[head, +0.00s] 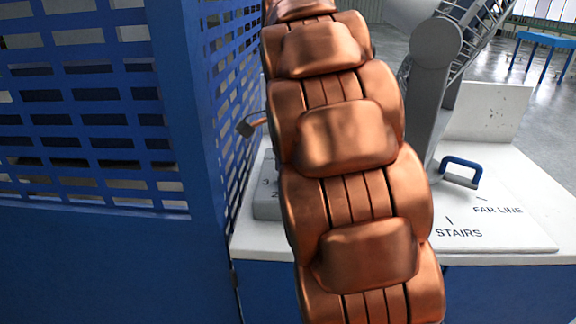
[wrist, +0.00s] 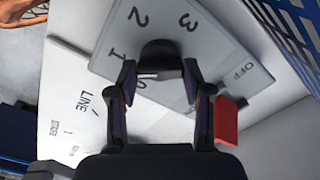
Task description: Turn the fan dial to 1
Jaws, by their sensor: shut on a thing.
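The fan dial (wrist: 160,52) is a dark round knob in the wrist view, between my gripper's two fingertips. My gripper (wrist: 160,74) is shut on it, one finger on each side. A short white mark shows on the knob's near side. The grey control panel (wrist: 213,48) around it carries 3, 2, 1 and OFF; another mark beside the knob is partly covered. In the head view my copper arm hides the dial and gripper, and only the left edge of the grey fan base (head: 266,207) shows. The fan's grey column (head: 432,70) rises behind my arm.
A blue slotted partition (head: 205,120) stands close on the left. A white board (head: 510,235) marked STAIRS and FAR LINE lies at right, with a blue handle (head: 462,163). A red block (wrist: 228,120) shows beside the right finger in the wrist view.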

